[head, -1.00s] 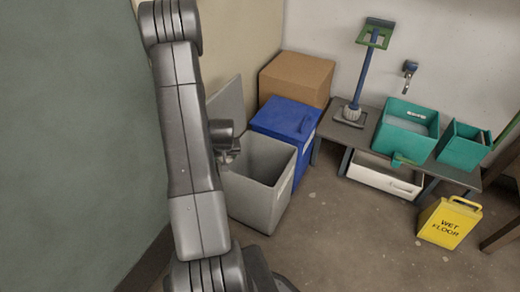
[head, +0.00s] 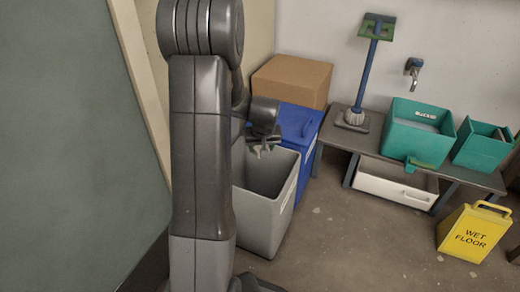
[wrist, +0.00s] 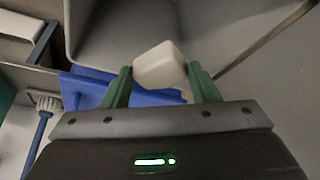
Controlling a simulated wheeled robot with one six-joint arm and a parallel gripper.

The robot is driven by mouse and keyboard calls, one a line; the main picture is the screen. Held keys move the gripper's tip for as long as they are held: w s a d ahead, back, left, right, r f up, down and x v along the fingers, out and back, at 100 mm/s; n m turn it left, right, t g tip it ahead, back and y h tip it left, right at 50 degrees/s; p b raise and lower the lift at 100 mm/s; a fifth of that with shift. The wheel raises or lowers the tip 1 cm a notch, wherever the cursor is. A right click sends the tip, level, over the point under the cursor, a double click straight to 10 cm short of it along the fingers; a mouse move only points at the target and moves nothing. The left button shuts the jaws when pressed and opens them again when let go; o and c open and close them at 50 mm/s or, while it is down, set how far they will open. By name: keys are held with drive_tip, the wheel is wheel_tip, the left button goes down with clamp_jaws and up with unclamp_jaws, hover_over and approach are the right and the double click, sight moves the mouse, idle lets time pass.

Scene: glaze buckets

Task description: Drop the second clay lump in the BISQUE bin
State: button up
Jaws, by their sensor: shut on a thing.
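A pale, off-white clay lump (wrist: 160,66) is held between the green fingers of my gripper (wrist: 162,80) in the wrist view. In the head view my gripper (head: 264,146) hangs over the open mouth of a grey bin (head: 262,218), near its back edge. The lump shows there only as a small pale bit at the fingertips.
A blue lidded bin (head: 305,125) stands right behind the grey bin, with a cardboard box (head: 291,80) behind it. To the right, a low bench (head: 345,139) carries teal tubs (head: 417,135). A yellow wet-floor sign (head: 474,234) stands on the floor, which is otherwise clear.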

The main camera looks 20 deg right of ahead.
wheel_tip(320, 180, down, 6)
drive_tip(key=b, duration=0.3)
drive_tip(key=shift+r+b, duration=0.15)
drive_tip(key=shift+b, duration=0.25)
drive_tip(key=o, duration=1.1)
drive_tip(key=p+v, duration=0.5)
drive_tip(key=v, duration=0.9)
